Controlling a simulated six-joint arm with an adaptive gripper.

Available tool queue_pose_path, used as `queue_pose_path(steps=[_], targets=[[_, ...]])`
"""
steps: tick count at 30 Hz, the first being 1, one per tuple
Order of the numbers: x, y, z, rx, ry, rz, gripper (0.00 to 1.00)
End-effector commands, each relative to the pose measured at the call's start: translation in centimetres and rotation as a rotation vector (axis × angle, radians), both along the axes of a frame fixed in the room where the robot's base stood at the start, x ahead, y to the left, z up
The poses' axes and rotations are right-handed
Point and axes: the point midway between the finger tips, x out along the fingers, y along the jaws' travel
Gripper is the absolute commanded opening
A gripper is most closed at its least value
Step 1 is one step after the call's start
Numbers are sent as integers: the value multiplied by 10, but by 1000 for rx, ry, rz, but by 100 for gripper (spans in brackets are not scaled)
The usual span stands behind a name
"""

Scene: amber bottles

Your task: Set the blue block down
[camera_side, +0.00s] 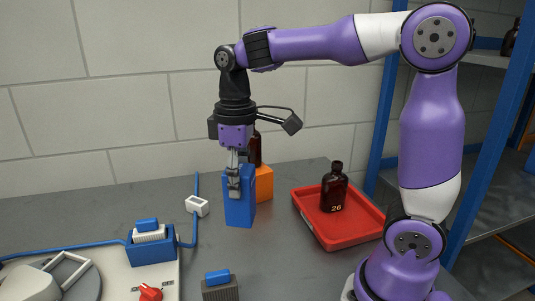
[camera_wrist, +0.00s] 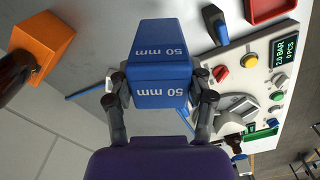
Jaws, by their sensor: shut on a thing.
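The tall blue block (camera_side: 239,208) stands upright at the middle of the grey table in the side view. My gripper (camera_side: 234,183) points down from above and is shut on its upper part. In the wrist view the blue block (camera_wrist: 162,62) shows "50 mm" on two faces, with my gripper's fingers (camera_wrist: 160,92) on either side of it. The block's lower end looks at or very close to the table; I cannot tell whether it touches.
An orange block (camera_side: 264,183) stands close behind, with a dark bottle (camera_side: 255,150) at it. A red tray (camera_side: 325,240) at right holds an amber bottle marked 26 (camera_side: 334,188). A control panel (camera_side: 120,284) is at front left, and a white cable box (camera_side: 197,206) lies left of the block.

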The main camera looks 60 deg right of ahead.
Motion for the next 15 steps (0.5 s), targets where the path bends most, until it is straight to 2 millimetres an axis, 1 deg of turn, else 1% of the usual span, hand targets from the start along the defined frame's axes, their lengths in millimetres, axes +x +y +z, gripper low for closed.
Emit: queue_pose_path(steps=[1, 3, 6, 9, 15], targets=[[2, 1, 0, 0, 1, -81, 10], [4, 1, 0, 0, 0, -190, 10], [6, 2, 0, 0, -1, -298, 10], [6, 2, 0, 0, -1, -346, 10], [6, 2, 0, 0, -1, -352, 10]])
